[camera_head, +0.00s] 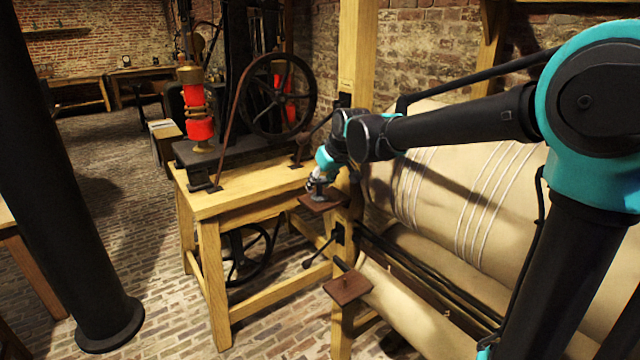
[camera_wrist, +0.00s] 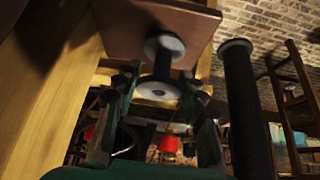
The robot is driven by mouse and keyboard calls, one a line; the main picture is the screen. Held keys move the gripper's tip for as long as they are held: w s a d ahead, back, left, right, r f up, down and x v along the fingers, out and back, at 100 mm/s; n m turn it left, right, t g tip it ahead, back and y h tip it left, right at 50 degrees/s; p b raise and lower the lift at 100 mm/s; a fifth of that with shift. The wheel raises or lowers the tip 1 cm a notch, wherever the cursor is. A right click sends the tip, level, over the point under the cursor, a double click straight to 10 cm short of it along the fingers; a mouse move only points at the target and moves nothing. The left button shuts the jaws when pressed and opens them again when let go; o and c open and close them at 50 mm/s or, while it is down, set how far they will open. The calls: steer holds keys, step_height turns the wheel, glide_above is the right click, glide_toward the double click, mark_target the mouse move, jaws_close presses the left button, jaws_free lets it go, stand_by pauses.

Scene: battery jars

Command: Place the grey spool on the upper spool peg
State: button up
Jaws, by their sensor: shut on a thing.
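My gripper (camera_head: 316,184) is at the upper brown plate (camera_head: 313,203) on the wooden post. It is shut on the grey spool (camera_head: 319,196). In the wrist view the gripper's two fingers (camera_wrist: 160,75) stand on either side of the spool (camera_wrist: 158,89), which has pale round flanges and a dark core. One flange is close against the brown plate (camera_wrist: 190,25); I cannot tell whether it touches. The upper peg is hidden by the spool and gripper. A lower brown plate (camera_head: 348,287) bears a thin, bare peg.
A large tan roller (camera_head: 470,200) wound with pale cords lies right of the post. A wooden bench (camera_head: 240,195) with a black flywheel (camera_head: 277,95) and red coils (camera_head: 198,115) stands to the left. Open brick floor (camera_head: 120,210) lies beyond.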

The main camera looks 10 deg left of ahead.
steer(key=o, duration=1)
steer(key=v, duration=1.2)
